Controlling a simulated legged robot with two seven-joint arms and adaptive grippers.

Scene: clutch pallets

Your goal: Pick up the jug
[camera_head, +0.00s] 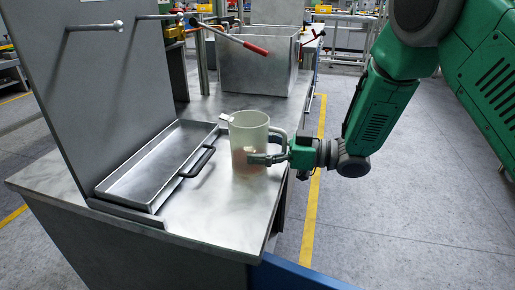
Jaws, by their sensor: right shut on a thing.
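The jug (248,136) is a pale, translucent vessel with a handle on its right side. It is upright at the right part of the metal workbench (215,225). My right gripper (272,148) comes in from the right and is shut on the jug at its handle side. The exact finger contact is small and hard to make out. I cannot tell whether the jug's base touches the bench. My left gripper is not in view.
A shallow metal tray (150,193) with a black handle (198,162) lies left of the jug, against an upright grey panel (95,100). A large metal bin (255,72) stands behind. The bench front is clear.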

